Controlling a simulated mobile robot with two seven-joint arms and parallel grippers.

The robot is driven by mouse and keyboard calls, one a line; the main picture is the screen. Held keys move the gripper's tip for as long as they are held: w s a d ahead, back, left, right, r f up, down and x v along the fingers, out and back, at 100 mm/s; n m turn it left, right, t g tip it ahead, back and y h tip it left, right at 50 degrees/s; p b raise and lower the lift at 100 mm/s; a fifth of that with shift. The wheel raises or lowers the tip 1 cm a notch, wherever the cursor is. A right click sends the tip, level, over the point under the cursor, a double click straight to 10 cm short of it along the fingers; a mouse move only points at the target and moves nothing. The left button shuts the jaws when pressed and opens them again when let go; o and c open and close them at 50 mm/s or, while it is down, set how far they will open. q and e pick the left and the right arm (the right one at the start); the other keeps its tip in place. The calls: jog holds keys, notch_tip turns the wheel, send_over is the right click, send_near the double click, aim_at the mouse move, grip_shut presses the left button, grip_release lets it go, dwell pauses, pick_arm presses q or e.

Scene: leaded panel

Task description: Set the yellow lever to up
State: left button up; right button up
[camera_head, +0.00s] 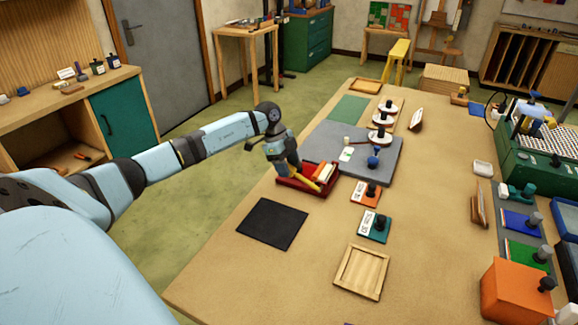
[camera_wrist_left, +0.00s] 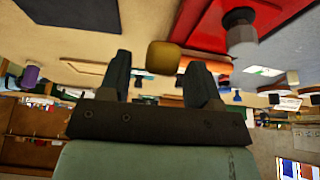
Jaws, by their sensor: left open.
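My left gripper (camera_head: 292,164) is over the left side of a small red tray or box (camera_head: 291,183). Yellow, white and orange bar-like pieces show at that tray; a yellow one (camera_head: 325,173) slants at its right end. In the left wrist view my left gripper (camera_wrist_left: 159,64) is open, with a rounded yellow knob (camera_wrist_left: 162,56) in line with the gap between the fingers. I cannot tell whether it touches a finger. Which way the yellow lever points is not clear. My right gripper is not in view.
A grey slab (camera_head: 330,135) lies beyond the tray. A black mat (camera_head: 272,223), an orange plate (camera_head: 358,196), a teal plate (camera_head: 366,229) and a wooden tray (camera_head: 362,294) lie nearer. A red panel (camera_wrist_left: 205,25) and grey knob (camera_wrist_left: 240,32) show in the wrist view.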

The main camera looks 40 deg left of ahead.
pick_arm(q)
jog(key=shift+w+d+f, duration=0.1)
jog(key=shift+d+f, duration=0.1)
jog(key=shift+f, duration=0.3)
grip_shut()
jog(key=shift+r, duration=0.15)
